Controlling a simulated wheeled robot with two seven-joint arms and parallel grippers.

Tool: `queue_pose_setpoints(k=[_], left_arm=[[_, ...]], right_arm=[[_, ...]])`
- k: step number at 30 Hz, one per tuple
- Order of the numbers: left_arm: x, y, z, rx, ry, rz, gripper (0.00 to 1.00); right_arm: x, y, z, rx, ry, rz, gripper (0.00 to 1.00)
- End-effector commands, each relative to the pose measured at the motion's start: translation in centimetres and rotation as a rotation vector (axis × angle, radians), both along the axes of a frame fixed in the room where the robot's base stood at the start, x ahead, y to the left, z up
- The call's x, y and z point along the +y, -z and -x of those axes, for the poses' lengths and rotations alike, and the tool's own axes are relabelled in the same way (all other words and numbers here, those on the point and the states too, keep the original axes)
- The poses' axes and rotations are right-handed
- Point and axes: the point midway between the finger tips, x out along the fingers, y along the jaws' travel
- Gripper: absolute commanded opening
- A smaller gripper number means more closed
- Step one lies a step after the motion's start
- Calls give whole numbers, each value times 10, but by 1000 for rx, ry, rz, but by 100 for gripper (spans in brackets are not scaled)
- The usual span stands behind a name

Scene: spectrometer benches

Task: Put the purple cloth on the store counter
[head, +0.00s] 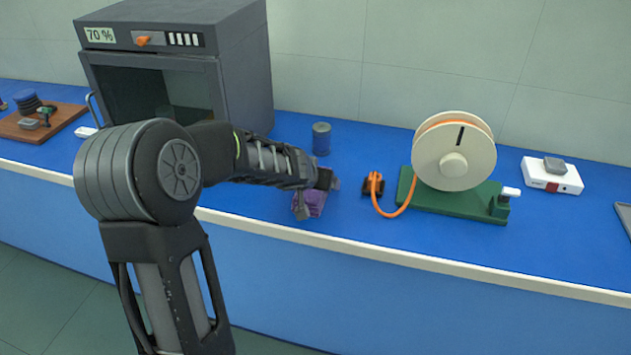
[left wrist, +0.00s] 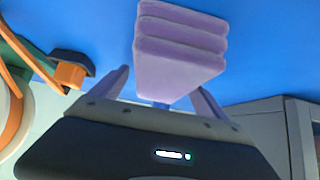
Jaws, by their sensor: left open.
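The purple cloth (head: 314,204) is a small folded stack lying on the blue counter top (head: 358,222) near its front edge, partly hidden by my left gripper (head: 319,197). In the left wrist view the folded cloth (left wrist: 180,48) shows several stacked layers. There my left gripper (left wrist: 164,94) is open, with one finger on each side of the cloth's near end. I cannot tell whether the fingers touch it. My right gripper is in neither view.
A grey oven-like cabinet (head: 240,75) stands behind my left arm. A dark canister (head: 321,138) is behind the cloth. To the right are an orange cable end (head: 374,183), a cable reel (head: 453,160) on a green base and a white box (head: 552,178). A wooden board (head: 62,117) lies far left.

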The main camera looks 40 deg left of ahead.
Motion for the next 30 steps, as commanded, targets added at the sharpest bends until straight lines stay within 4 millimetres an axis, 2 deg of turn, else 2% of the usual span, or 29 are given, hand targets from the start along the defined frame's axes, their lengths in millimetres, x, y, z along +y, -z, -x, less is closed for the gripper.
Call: queue_pose_setpoints(k=[8,11,24,30], left_arm=[[0,-3,1,-1,0,0,85],[-1,-10,6,-3,-1,0,85],[-21,-69,61,-4,-1,0,85],[-27,-84,77,-2,1,0,85]], right_arm=[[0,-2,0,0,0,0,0],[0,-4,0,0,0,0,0],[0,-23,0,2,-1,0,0],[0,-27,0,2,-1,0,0]])
